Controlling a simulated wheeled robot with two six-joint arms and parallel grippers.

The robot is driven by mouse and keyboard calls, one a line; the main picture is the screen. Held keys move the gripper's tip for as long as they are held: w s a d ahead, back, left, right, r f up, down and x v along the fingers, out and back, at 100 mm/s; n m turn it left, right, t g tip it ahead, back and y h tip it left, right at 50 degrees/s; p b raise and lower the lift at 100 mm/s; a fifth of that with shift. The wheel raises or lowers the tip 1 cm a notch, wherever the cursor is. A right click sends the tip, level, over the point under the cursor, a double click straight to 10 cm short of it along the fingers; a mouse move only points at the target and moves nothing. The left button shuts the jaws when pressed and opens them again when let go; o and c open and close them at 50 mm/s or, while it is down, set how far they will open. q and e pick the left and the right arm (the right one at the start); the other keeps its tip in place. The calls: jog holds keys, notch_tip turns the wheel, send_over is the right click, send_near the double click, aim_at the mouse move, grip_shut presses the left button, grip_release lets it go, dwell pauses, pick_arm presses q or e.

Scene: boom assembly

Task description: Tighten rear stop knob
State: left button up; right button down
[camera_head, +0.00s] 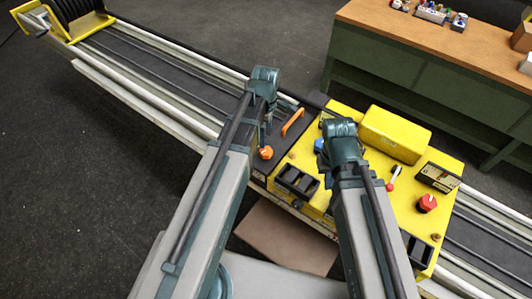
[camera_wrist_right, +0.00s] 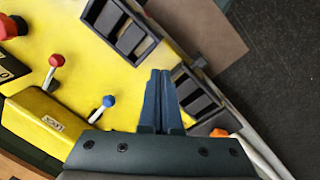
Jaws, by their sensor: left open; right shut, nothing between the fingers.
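An orange knob (camera_head: 266,152) sits on the dark plate at the left end of the yellow carriage (camera_head: 440,165). An orange part, cut off by the gripper body, also shows in the right wrist view (camera_wrist_right: 219,132). My left gripper (camera_head: 267,128) points down just above the orange knob, apart from or close to it; contact cannot be told. It is open. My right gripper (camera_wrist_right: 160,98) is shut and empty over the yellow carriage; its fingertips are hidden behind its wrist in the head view.
The carriage carries a yellow box (camera_head: 396,135), black slotted sockets (camera_head: 297,181), a red knob (camera_head: 427,203), a red-tipped lever (camera_wrist_right: 56,61) and a blue-tipped lever (camera_wrist_right: 108,101). An orange handle (camera_head: 293,122) stands on the dark plate. A green workbench (camera_head: 410,65) is behind.

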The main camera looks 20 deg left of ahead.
aim_at(266, 151)
pick_arm(q)
notch_tip(266, 151, down, 10)
jog(key=b, duration=0.8)
jog(key=shift+b, duration=0.4)
pick_arm(e)
notch_tip(266, 151, down, 10)
jog(key=shift+r, duration=0.1)
pick_arm(q)
jog(key=shift+r, duration=0.1)
jog(key=c, duration=1.4)
